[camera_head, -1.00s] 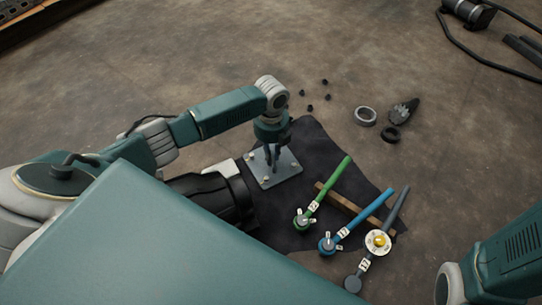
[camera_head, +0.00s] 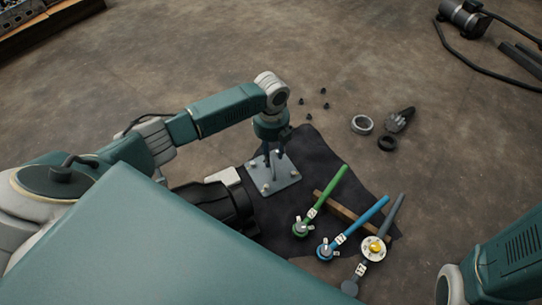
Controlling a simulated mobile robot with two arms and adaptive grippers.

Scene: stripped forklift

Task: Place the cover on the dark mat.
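The cover (camera_head: 286,184), a flat blue-grey plate with bolt heads near its corners, lies at the left part of the dark mat (camera_head: 322,162). It looks flat on the cloth. My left gripper (camera_head: 272,165) points down just above the plate's middle. Its two thin fingers look apart, though they are small and dark, and contact with the plate is hard to judge. My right arm (camera_head: 505,255) shows at the lower right; its gripper is outside the picture.
Green (camera_head: 325,198), blue (camera_head: 358,225) and grey (camera_head: 394,215) handled tools lie across a wooden strip (camera_head: 340,206). A black machine part (camera_head: 215,203) sits left of the mat. Rings (camera_head: 362,124), a gear piece (camera_head: 401,119) and several nuts lie beyond. Bare floor surrounds them.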

